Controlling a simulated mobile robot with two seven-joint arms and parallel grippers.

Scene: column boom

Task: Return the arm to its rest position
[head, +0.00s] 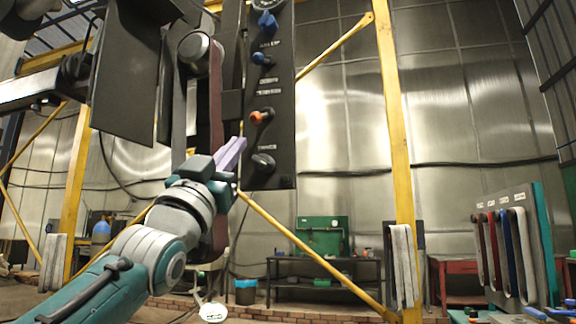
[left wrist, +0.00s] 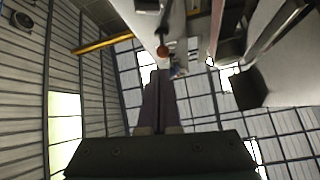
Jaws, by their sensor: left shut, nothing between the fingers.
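My left arm, teal and grey, comes in from the lower left in the head view. My left gripper (head: 231,152) has purple fingers that are shut with nothing between them. It points up and to the right, close to the lower left edge of a dark control panel (head: 277,95). I cannot tell whether it touches the panel. In the left wrist view the shut fingers (left wrist: 159,90) point up towards the ceiling. My right gripper is not in view.
The panel carries blue knobs (head: 267,22), an orange knob (head: 257,117) and a dark knob (head: 263,162). Yellow posts (head: 396,130) and braces stand around. A dark workbench (head: 325,270), a blue bucket (head: 245,291) and a rack of coloured straps (head: 505,250) stand further back.

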